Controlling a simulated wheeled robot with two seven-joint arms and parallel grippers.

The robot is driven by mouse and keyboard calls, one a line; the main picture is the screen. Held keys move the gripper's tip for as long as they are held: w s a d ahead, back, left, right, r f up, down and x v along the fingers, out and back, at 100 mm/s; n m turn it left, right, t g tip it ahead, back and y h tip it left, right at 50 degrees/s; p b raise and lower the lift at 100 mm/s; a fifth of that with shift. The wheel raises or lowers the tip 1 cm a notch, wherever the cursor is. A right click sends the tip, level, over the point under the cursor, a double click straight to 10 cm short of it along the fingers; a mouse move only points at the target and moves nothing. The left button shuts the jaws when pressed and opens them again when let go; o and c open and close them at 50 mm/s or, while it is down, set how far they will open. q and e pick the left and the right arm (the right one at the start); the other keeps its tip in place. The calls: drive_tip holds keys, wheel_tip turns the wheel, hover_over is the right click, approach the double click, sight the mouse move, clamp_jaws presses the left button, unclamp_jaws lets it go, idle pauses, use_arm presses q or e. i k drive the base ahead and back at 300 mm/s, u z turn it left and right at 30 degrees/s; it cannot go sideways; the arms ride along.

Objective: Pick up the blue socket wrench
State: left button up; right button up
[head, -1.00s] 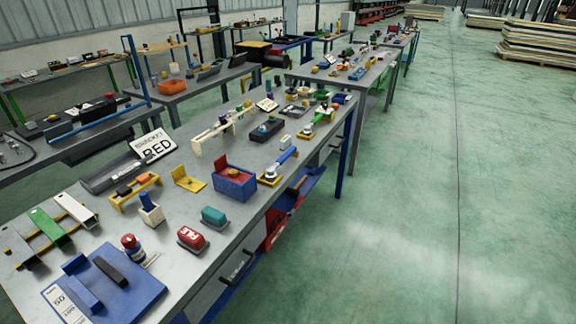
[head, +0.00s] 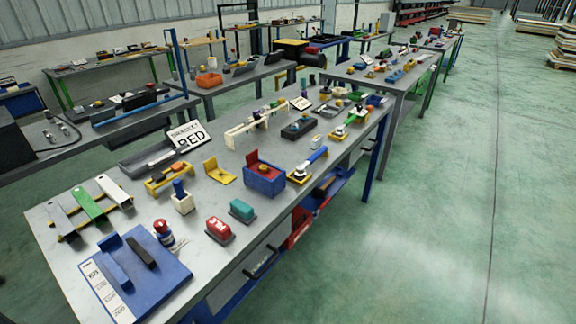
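A tool with a blue handle (head: 317,156) lies near the right edge of the long grey table (head: 240,211), and looks like the blue socket wrench. Its grey head rests on a small yellow-edged stand (head: 300,180), and the handle points away to the upper right. A similar tool with a green part (head: 340,132) lies farther along the same edge. Neither of my grippers is in view.
Open green floor (head: 430,230) lies to the right.

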sight(312, 162)
drive_tip(key=u, duration=4.05)
drive_tip(key=k, duration=2.55)
drive_tip(key=z, duration=1.55)
drive_tip(key=i, duration=0.1)
drive_tip(key=u, duration=0.05)
